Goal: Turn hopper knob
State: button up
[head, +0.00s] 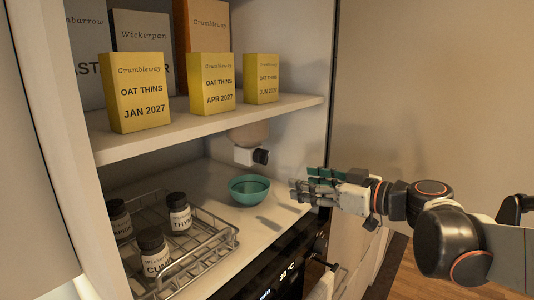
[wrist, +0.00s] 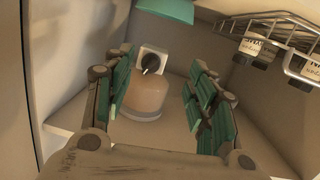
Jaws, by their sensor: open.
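The hopper (head: 249,136) hangs under the shelf, a tan rounded body with a pale block at its lower end. Its dark knob (head: 261,156) sticks out from that block. In the wrist view, the hopper (wrist: 146,97) and its knob (wrist: 151,64) appear between my fingers, the picture seeming upside down. My gripper (head: 298,190) is open and empty, with green finger pads. In the head view it is right of and lower than the knob, apart from it. In the wrist view my gripper (wrist: 160,72) has one finger on each side of the knob. The hopper's top is hidden by the shelf.
A teal bowl (head: 249,189) stands on the counter below the hopper. A wire rack (head: 205,258) with several labelled jars is at the left. Yellow boxes (head: 138,92) line the shelf (head: 200,121). The cabinet's right wall is close to the hopper.

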aim_at(267, 159)
jog(key=shift+n+t+y, duration=0.6)
jog(key=shift+n+y, duration=0.1)
jog(key=x, duration=0.4)
jog(key=r+x, duration=0.1)
jog(key=x, duration=0.4)
jog(key=r+x, duration=0.1)
jog(key=x, duration=0.3)
jog(key=shift+w+r, duration=0.25)
jog(key=shift+w, duration=0.05)
jog(key=c, duration=1.1)
